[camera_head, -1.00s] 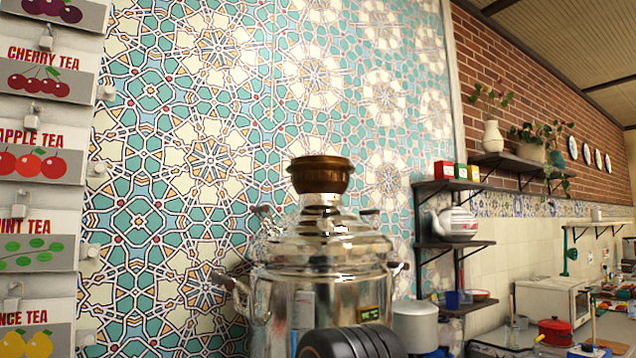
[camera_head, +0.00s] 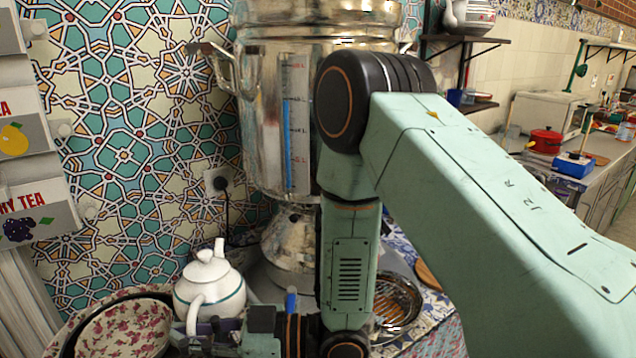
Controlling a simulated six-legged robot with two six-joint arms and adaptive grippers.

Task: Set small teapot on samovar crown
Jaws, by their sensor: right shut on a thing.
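The small white teapot (camera_head: 222,288), with a teal band and a knobbed lid, is upright at the lower left of the head view. My right gripper (camera_head: 214,328) is low beside the teapot and shut on it. The fingertips are partly hidden, and I cannot tell whether the teapot's base touches the surface below. The silver samovar (camera_head: 262,125) stands behind, to the right of the teapot, with a blue level gauge on its front. Its crown is above the top edge of the view. My right arm covers the samovar's right side. My left gripper is not in view.
A floral bowl (camera_head: 128,330) is left of the teapot. A wire-covered round dish (camera_head: 398,300) lies right of my forearm. Tiled wall with a plug and cord (camera_head: 222,184) is behind. Wall shelves (camera_head: 468,40) and a counter with a red pot (camera_head: 546,141) are farther right.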

